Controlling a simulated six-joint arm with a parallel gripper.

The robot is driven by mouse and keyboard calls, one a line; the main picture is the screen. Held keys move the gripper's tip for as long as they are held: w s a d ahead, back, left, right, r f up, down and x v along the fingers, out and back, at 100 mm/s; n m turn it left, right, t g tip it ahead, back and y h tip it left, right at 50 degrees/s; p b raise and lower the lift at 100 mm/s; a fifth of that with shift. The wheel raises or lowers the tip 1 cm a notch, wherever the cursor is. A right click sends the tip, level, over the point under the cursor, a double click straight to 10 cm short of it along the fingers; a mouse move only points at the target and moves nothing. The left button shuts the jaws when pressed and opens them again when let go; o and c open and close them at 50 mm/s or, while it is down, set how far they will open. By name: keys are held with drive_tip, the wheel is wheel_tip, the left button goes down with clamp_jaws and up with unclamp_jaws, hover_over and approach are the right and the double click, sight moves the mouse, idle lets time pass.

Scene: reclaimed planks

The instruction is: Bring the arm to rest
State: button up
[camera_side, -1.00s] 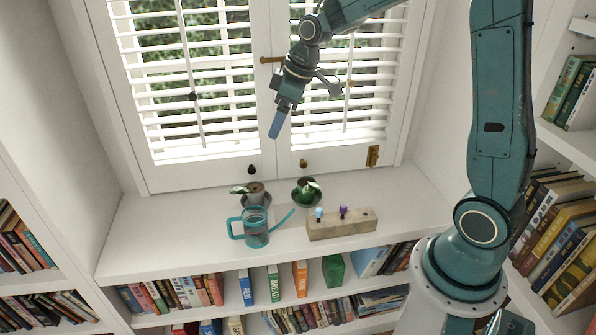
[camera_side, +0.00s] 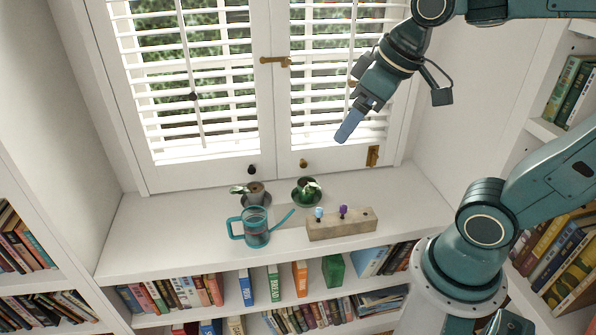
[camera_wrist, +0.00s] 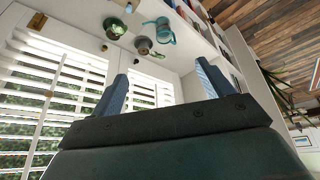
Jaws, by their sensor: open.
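My gripper (camera_side: 352,124) is held in the air in front of the right window shutter, well above the white sill, with its blue fingers pointing down and left. In the wrist view my gripper (camera_wrist: 160,88) shows two blue fingers spread wide apart with nothing between them. It touches nothing.
Shutters (camera_side: 335,90) stand behind; bookshelves (camera_side: 25,235) flank the sill. Air above the sill is clear.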

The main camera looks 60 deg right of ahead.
drive_tip(key=s+f+m, duration=0.1)
drive_tip(key=s, duration=0.5)
drive_tip(key=shift+s+a, duration=0.15)
drive_tip(key=w+d+f+n, duration=0.1)
drive_tip(key=w+d+f, duration=0.15)
drive_tip(key=w, duration=0.85)
drive_tip(key=w+d+f+n, duration=0.2)
drive_tip(key=w+f, duration=0.2)
drive_tip(key=w, duration=0.7)
drive_tip(key=w+d+f, duration=0.2)
drive_tip(key=w+f, duration=0.2)
drive_tip(key=f, duration=0.2)
drive_tip(key=w+d+f+y, duration=0.1)
drive_tip(key=w+d+f, duration=0.2)
drive_tip(key=f, duration=0.4)
drive_tip(key=w+d+f+n+y, duration=0.1)
drive_tip(key=w+d+f, duration=0.1)
drive_tip(key=w+f, duration=0.3)
drive_tip(key=shift+d+f, duration=0.4)
drive_tip(key=shift+f, duration=0.35)
